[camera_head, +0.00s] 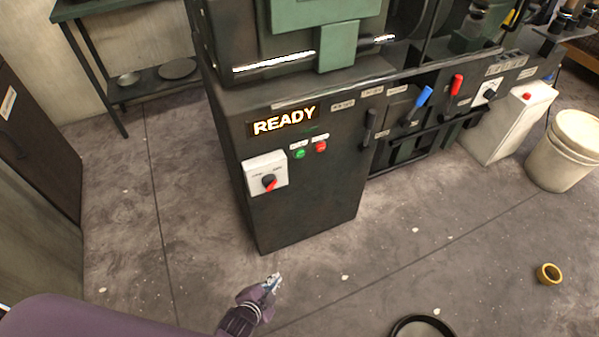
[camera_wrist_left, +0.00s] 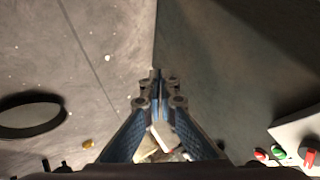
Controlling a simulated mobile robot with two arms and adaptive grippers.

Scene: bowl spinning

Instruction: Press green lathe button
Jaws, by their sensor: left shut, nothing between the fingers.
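The green button (camera_head: 300,153) is on the front panel of the dark lathe (camera_head: 310,205), left of a red button (camera_head: 321,146) and under the lit READY sign (camera_head: 284,121). In the left wrist view the green button (camera_wrist_left: 277,151) shows at the lower right, beside the red button (camera_wrist_left: 261,154). My left gripper (camera_head: 276,279) is shut and empty, in front of the lathe and below the button, apart from it. In the left wrist view its fingertips (camera_wrist_left: 157,75) meet. My right gripper is not in view.
A white switch box (camera_head: 265,174) with a red-marked knob is left of and below the buttons. Red (camera_head: 456,84) and blue (camera_head: 424,96) levers are to the right. A white bucket (camera_head: 565,150), a yellow ring (camera_head: 549,273) and a dark round pan (camera_head: 422,328) stand on the floor.

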